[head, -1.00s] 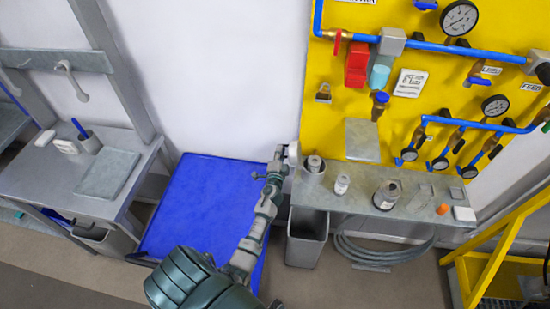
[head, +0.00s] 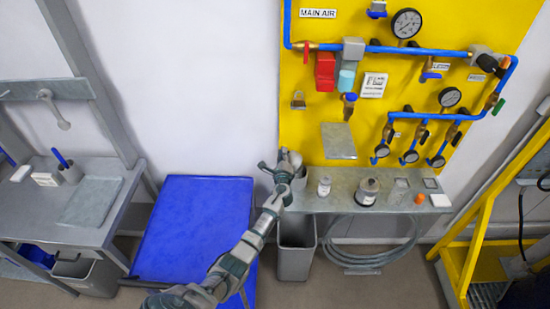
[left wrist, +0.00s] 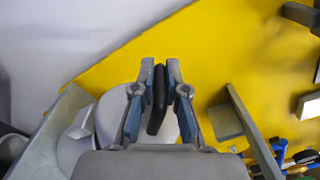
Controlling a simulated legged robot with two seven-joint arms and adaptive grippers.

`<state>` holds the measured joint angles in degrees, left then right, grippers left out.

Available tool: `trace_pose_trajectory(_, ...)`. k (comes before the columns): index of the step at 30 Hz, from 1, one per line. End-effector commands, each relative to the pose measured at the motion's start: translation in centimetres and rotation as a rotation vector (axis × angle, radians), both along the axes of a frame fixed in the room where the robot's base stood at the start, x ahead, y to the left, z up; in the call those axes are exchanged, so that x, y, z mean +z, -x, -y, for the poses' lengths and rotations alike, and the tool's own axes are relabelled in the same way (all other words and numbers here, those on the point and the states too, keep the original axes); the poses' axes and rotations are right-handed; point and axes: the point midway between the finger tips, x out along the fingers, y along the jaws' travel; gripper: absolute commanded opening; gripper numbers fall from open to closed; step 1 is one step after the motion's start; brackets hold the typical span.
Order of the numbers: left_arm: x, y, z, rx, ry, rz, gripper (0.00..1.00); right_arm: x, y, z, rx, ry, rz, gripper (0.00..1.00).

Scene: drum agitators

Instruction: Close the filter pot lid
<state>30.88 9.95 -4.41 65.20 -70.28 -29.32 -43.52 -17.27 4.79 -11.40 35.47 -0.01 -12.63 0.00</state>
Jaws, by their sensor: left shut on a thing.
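The filter pot (head: 300,179) is a grey pot at the left end of the grey shelf under the yellow panel. A pale round lid (left wrist: 108,122) shows behind the fingers in the left wrist view. My left gripper (head: 279,165) is at the pot's left side in the head view and partly hides it and the lid. In the left wrist view my left gripper (left wrist: 158,88) is shut on a dark, narrow handle (left wrist: 157,105) in front of the pale disc. How far the lid is tilted I cannot tell. My right gripper is not in view.
The shelf (head: 345,202) also holds a white-labelled bottle (head: 324,186), a dark-topped jar (head: 368,191) and an orange cap (head: 420,198). A grey bin (head: 296,250) stands below. A blue surface (head: 195,225) lies left. A grey plate (head: 338,141) sticks out from the panel above.

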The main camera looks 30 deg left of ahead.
Motion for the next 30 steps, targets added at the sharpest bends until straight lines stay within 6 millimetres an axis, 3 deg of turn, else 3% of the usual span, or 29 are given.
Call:
trace_pose_trajectory(6, 0.4, -1.2, 1.9, -0.003, -0.179, -0.091, 0.00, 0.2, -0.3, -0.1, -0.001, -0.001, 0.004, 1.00)
trace_pose_trajectory(21, -1.5, -3.1, 5.4, -0.002, -0.551, -0.297, 0.00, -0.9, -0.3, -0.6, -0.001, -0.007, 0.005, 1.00)
trace_pose_trajectory(30, -2.3, -3.7, 6.5, -0.003, -0.596, -0.323, 0.00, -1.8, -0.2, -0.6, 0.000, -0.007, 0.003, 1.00)
